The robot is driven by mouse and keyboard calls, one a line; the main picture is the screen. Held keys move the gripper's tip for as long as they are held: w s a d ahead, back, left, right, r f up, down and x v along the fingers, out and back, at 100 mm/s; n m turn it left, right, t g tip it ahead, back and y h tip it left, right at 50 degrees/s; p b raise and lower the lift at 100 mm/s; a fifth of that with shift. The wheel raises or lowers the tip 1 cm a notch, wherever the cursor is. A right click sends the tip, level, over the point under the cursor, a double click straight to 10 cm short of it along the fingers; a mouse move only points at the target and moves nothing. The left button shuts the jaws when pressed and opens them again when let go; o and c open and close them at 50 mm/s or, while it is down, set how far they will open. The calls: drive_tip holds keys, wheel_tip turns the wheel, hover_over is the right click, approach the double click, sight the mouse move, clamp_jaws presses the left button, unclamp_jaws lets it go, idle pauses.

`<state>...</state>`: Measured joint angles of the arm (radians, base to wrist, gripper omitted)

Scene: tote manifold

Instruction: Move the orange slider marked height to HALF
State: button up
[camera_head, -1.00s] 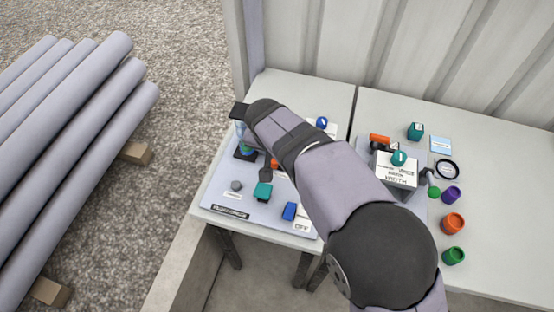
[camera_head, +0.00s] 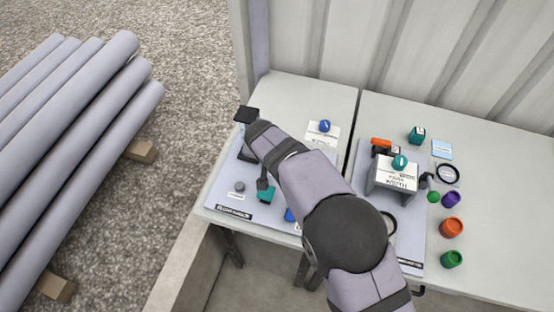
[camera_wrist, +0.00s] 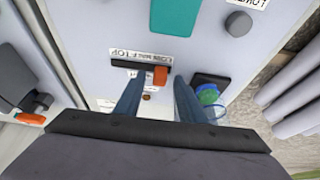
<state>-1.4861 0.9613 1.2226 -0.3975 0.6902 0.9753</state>
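In the wrist view, the orange slider (camera_wrist: 160,76) sits near the right end of a dark slot (camera_wrist: 124,64) on the pale panel. A white label (camera_wrist: 141,54) lies along the slot; its words are too small to read surely. My gripper (camera_wrist: 161,88) is open, with its two blue-grey fingers pointing at the panel. The slider shows between the fingertips, with a gap on the right; contact on the left cannot be told. In the head view, my arm hides the slider and the fingers.
A teal handle (camera_wrist: 172,15) and a grey knob (camera_wrist: 238,23) are beyond the slot. A blue-green round piece (camera_wrist: 208,95) on a dark base is close to the right finger. In the head view, a white box with a teal knob (camera_head: 400,162) stands on the right panel.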

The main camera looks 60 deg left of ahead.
drive_tip(key=shift+w+f, duration=0.1)
drive_tip(key=shift+f, duration=0.2)
clamp_jaws()
drive_tip(key=shift+w+d+b, duration=0.6)
drive_tip(key=shift+w+d, duration=0.55)
drive_tip(key=shift+w, duration=0.1)
unclamp_jaws()
